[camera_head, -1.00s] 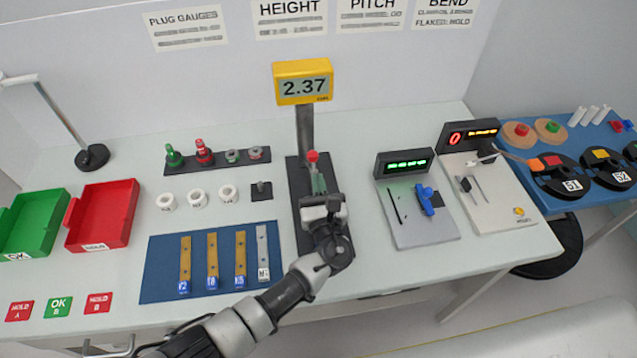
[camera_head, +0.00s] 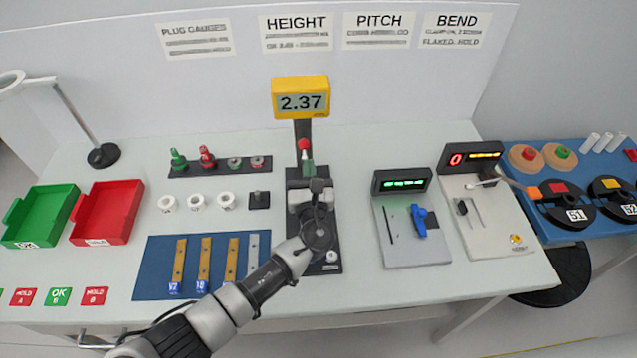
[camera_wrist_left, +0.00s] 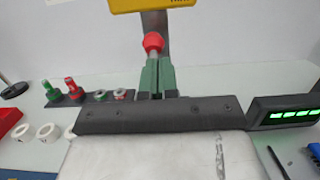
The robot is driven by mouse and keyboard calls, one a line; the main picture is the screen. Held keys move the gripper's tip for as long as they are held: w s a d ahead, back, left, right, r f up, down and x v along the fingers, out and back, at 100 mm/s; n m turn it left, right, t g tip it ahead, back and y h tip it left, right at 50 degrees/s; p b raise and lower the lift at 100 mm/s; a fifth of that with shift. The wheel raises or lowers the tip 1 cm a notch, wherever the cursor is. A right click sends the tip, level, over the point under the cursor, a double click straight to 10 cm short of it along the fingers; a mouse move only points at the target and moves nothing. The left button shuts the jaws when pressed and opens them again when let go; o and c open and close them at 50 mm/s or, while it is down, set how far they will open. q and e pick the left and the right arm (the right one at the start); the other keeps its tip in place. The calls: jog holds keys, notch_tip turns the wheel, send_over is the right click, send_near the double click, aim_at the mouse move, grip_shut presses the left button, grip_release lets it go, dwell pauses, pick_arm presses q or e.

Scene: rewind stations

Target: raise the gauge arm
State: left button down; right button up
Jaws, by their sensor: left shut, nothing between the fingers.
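The height gauge has a yellow display (camera_head: 300,98) reading 2.37 on a dark post, above a dark base (camera_head: 327,262). The gauge arm's red knob (camera_head: 304,145) shows in front of the post, below the display. My left gripper (camera_head: 307,165) is shut, its green fingertips just under the knob. In the left wrist view the red knob (camera_wrist_left: 153,42) sits right above the green fingers (camera_wrist_left: 157,78), which are together. I cannot tell whether they touch the knob. My gripper hides the rest of the gauge arm. My right gripper is not in view.
A blue mat (camera_head: 150,283) with several strips lies left of the gauge. A plug rack (camera_head: 220,168) and white rings stand behind it. Green (camera_head: 42,215) and red (camera_head: 107,212) trays are farther left. The pitch gauge (camera_head: 402,180) stands close on the right.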

aim_at(305, 150)
pick_arm(q)
jog(key=shift+w+a+r, duration=0.3)
jog(key=shift+w, duration=0.15)
jog(key=shift+w+a+r, duration=0.25)
jog(key=shift+w+a, duration=0.05)
jog(key=shift+w, duration=0.15)
jog(key=shift+w+d+r+b, duration=0.1)
jog(key=shift+w+r+b, duration=0.1)
jog(key=shift+w+b, duration=0.15)
jog(key=shift+w+d+r, duration=0.1)
jog(key=shift+w+d, duration=0.1)
jog(key=shift+w+r, duration=0.1)
jog(key=shift+r, duration=0.25)
jog(key=shift+w+r, duration=0.1)
jog(key=shift+r, duration=0.15)
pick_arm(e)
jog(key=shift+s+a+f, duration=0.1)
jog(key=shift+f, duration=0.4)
pick_arm(q)
jog(key=shift+s+f, duration=0.25)
jog(key=shift+s, duration=0.15)
jog(key=s+f+b, duration=0.2)
jog(key=s, duration=0.8)
jog(key=shift+s+f, duration=0.15)
jog(key=shift+f, duration=0.05)
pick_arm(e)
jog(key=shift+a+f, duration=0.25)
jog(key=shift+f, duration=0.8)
